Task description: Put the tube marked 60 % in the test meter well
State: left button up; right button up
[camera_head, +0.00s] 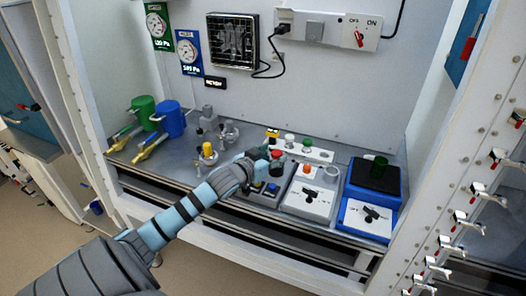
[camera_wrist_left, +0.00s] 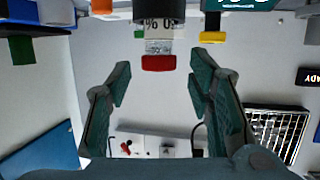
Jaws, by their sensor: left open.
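The tube marked 60 % (camera_wrist_left: 158,40) shows inverted in the left wrist view, its marking upside down, with a clear band and a red cap (camera_wrist_left: 158,63). My left gripper (camera_wrist_left: 160,78) is open and empty. The tube lies ahead of the gap between its fingers, and I see no contact. In the head view the left gripper (camera_head: 264,161) is over the bench, close beside a red cap (camera_head: 277,154). The tube's body is mostly hidden there. I cannot tell for certain which device is the test meter.
White and green caps stand behind the gripper. Blue and green canisters (camera_head: 171,119) stand at the left. A front rail edges the bench.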

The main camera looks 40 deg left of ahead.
pick_arm(q)
jog(key=p+v, duration=0.3)
jog(key=v, duration=0.7)
jog(key=shift+p, duration=0.35)
jog(key=shift+d+r, duration=0.1)
jog(key=shift+s, duration=0.1)
